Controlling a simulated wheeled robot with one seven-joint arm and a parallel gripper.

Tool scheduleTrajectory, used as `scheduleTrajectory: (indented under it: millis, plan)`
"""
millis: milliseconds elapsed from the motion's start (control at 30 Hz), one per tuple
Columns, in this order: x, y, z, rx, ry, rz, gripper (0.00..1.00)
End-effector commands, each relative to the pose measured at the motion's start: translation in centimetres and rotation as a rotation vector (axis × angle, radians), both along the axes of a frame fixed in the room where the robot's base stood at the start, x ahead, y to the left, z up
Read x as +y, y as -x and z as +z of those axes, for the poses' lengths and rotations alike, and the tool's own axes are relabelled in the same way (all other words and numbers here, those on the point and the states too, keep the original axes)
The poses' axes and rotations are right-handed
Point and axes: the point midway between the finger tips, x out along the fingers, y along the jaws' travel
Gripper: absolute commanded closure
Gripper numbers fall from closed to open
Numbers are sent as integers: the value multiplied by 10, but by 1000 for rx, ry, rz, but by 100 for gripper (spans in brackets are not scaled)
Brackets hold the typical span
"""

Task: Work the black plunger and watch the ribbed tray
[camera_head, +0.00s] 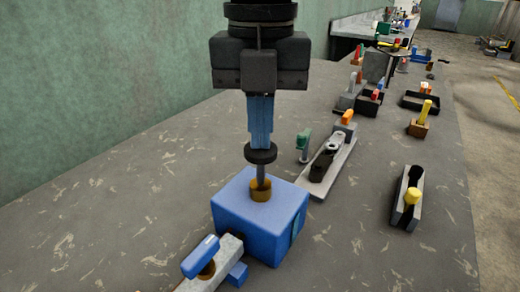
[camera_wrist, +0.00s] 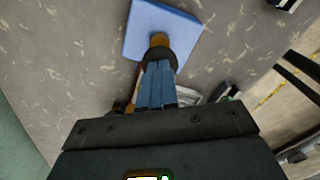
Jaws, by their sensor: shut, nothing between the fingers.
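The black plunger (camera_head: 260,156) is a round black knob on a grey shaft that rises from a brass collar (camera_head: 261,190) on top of a blue box (camera_head: 250,216). My gripper (camera_head: 261,147) points straight down with its blue fingers together, and its tips are at the top of the knob. In the wrist view the shut fingers (camera_wrist: 158,70) reach the black knob (camera_wrist: 158,55), with the blue box (camera_wrist: 140,28) beyond. Whether the tips press on the knob or just meet it, I cannot tell. A teal panel (camera_head: 297,226) shows on the box's right side; I cannot make out ribs on it.
A grey fixture with a blue handle (camera_head: 201,256) stands close at the box's front left. A grey plate with a black clamp (camera_head: 322,163) and a green-topped post (camera_head: 304,142) are behind right. A slotted block with a yellow knob (camera_head: 412,196) stands farther right. Bare bench lies between.

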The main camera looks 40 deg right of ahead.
Motion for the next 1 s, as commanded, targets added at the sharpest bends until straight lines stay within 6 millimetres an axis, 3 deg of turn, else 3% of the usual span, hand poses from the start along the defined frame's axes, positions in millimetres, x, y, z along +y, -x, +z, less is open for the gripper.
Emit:
scheduleTrajectory:
  millis: [767, 1000]
  plan:
    - [0, 0, -35, 0, 0, -1, 100]
    - [0, 0, -19, -1, 1, -1, 100]
